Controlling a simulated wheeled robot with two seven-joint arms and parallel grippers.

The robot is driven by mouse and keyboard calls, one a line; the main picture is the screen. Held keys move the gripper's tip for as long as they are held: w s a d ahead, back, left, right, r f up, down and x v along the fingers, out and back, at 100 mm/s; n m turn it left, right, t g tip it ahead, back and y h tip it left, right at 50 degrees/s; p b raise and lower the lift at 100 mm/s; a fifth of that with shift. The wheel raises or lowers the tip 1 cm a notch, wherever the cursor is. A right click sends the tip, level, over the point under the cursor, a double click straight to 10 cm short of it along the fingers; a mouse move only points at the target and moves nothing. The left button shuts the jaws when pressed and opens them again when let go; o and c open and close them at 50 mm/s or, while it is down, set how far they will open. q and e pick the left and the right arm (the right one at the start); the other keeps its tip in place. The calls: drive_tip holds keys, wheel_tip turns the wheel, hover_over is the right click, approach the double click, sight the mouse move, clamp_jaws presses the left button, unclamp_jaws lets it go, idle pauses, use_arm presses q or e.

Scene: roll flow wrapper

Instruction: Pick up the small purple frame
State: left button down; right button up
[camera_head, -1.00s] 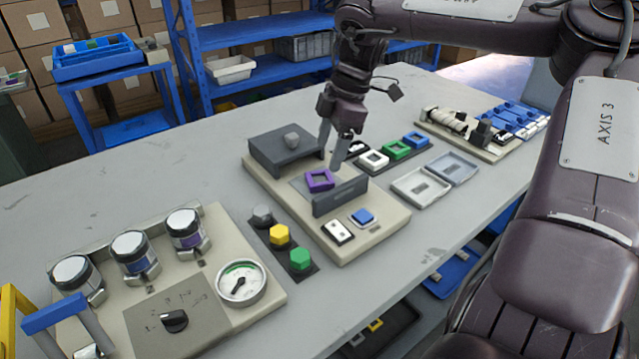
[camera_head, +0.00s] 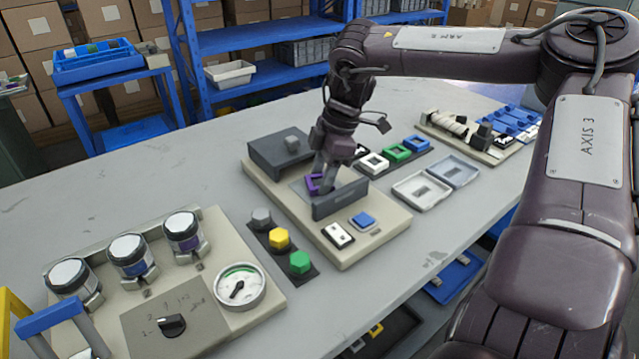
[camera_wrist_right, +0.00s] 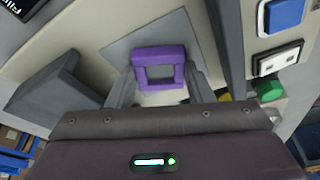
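The small purple frame (camera_head: 314,184) lies on a grey plate of the beige fixture, between a dark grey block and a low dark grey wall. In the right wrist view the purple frame (camera_wrist_right: 150,55) is a square ring with an open middle. My right gripper (camera_head: 323,183) is down at the frame and covers part of it in the head view. In the wrist view my right gripper (camera_wrist_right: 162,88) is open, with one finger on each side of the frame and small gaps visible. My left gripper is not in view.
The low grey wall (camera_head: 340,199) stands close in front of the gripper, and the grey block (camera_head: 283,150) close behind. A blue button (camera_head: 362,221) and a white switch (camera_head: 338,235) sit on the fixture's near end. White, green and blue frames (camera_head: 397,153) lie at the right.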

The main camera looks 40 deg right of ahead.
drive_tip(key=c, duration=0.3)
